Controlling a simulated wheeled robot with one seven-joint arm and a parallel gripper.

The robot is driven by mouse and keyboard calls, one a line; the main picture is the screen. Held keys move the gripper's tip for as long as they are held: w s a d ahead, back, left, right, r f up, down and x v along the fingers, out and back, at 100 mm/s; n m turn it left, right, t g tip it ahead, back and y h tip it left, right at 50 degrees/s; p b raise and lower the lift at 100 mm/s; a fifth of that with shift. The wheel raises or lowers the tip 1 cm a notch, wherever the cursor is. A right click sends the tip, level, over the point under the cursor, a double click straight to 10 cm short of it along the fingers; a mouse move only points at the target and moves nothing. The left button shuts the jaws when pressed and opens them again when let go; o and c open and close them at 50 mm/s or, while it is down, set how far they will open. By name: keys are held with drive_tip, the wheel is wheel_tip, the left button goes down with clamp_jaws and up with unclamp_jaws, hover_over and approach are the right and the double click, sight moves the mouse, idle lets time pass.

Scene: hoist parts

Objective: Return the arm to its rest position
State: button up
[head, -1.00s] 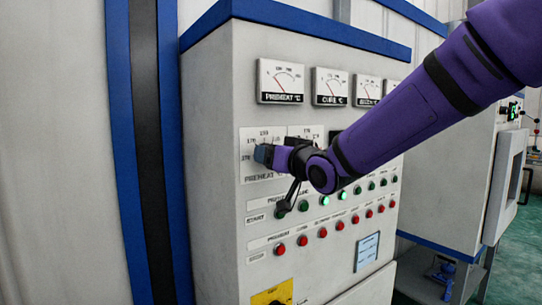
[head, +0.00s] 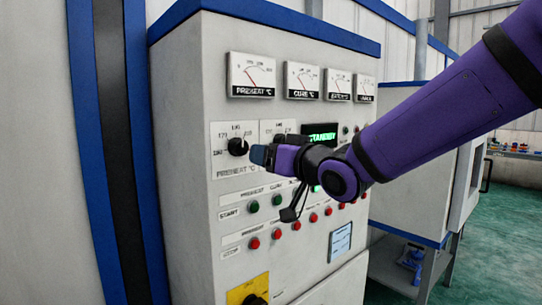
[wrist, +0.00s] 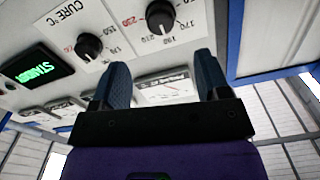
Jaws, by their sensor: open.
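My purple arm (head: 440,115) reaches in from the right side of the head view. My gripper (head: 258,154) is in front of the control cabinet, just right of the black preheat knob (head: 237,147). In the wrist view my gripper (wrist: 160,72) has its two dark blue fingers apart with nothing between them. The preheat knob (wrist: 160,16) lies beyond the fingers there, clear of both. The cure knob (wrist: 88,45) also shows in the wrist view; in the head view it is mostly hidden behind my gripper.
The grey cabinet (head: 185,90) carries gauges, green and red buttons and a lit "STANDBY" display (head: 320,137). A yellow-plated switch (head: 250,290) sits low on its front. Another grey machine (head: 400,195) stands to the right. Green floor (head: 490,265) is open at far right.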

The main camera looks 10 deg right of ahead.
drive_tip(key=s+d+f+m+g+h, duration=0.2)
drive_tip(key=s+d+h, duration=0.2)
drive_tip(key=d, duration=0.4)
drive_tip(key=s+d+f+m+g+h, duration=0.15)
drive_tip(key=s+d+h, duration=0.25)
drive_tip(key=d, duration=0.4)
drive_tip(key=s+d+f+g+h, duration=0.1)
drive_tip(key=s+d+f+g, duration=0.2)
drive_tip(key=s, duration=0.6)
drive_tip(key=s+d+f+m+g+h, duration=0.1)
drive_tip(key=s+d+f+g, duration=0.2)
drive_tip(key=s, duration=0.6)
drive_tip(key=shift+d, duration=0.7)
drive_tip(key=shift+w+f, duration=0.1)
